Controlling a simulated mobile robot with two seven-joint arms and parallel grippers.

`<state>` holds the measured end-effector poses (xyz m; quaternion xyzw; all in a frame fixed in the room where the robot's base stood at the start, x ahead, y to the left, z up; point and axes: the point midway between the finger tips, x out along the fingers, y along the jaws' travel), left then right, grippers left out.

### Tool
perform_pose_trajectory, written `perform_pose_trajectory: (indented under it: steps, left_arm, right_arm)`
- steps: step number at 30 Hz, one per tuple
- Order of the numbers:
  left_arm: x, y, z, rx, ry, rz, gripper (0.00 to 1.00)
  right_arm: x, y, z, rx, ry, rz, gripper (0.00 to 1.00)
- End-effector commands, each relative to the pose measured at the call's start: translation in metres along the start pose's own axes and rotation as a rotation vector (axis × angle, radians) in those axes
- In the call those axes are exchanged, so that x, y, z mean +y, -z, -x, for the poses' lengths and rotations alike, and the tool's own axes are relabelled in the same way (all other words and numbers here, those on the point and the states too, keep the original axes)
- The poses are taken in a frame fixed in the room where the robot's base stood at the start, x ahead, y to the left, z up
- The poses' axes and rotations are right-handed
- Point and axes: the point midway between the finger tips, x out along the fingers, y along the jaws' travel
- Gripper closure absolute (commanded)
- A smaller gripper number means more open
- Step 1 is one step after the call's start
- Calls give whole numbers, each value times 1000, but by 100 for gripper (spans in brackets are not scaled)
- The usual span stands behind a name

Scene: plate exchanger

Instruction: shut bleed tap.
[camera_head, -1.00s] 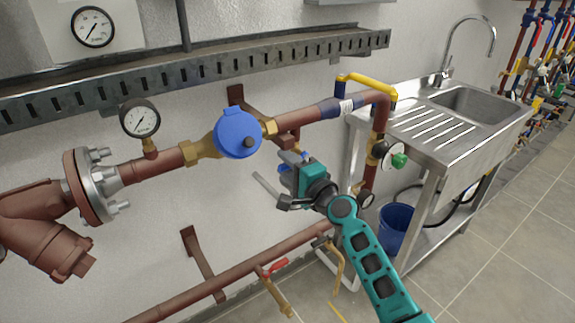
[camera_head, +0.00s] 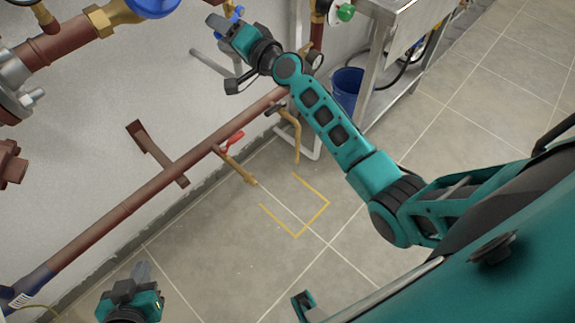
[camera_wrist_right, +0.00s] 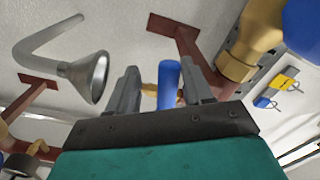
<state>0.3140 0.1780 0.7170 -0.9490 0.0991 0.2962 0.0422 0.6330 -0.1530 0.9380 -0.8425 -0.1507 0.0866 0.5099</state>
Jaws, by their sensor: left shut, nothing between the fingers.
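A blue tap handle (camera_wrist_right: 169,86), likely the bleed tap's, shows upright in the right wrist view, between the fingers of my right gripper (camera_wrist_right: 162,76). The fingers are apart, with a gap on each side of the handle; I see no contact. The tap body is mostly hidden. In the head view, my right gripper (camera_head: 222,25) is at the wall pipework at the top, with a bit of blue (camera_head: 238,12) beside it. My left gripper (camera_head: 140,272) is low at the left, shut and empty, away from the pipes.
A metal funnel (camera_wrist_right: 88,76) on a bent pipe stands left of the fingers. A brass fitting (camera_wrist_right: 252,40) is close on the right. A red-levered tap (camera_head: 232,143) sits on the lower pipe.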

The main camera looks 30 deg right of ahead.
Motion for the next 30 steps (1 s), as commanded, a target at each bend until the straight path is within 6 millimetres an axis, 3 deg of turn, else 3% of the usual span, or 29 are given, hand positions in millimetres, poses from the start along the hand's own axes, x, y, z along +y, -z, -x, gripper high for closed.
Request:
perform_pose_trajectory:
  steps: [1,14,17,30]
  left_arm:
    - [0,-12,-9,1,0,1,100]
    - [2,-52,-37,3,0,1,100]
    - [1,-42,-31,3,0,1,100]
    - [1,-38,-27,2,0,1,100]
  right_arm:
    - [15,-3,1,-2,-5,86,52]
    - [48,12,2,-4,-9,741,52]
    - [43,15,23,-8,-11,752,52]
    - [41,13,111,-9,-8,747,52]
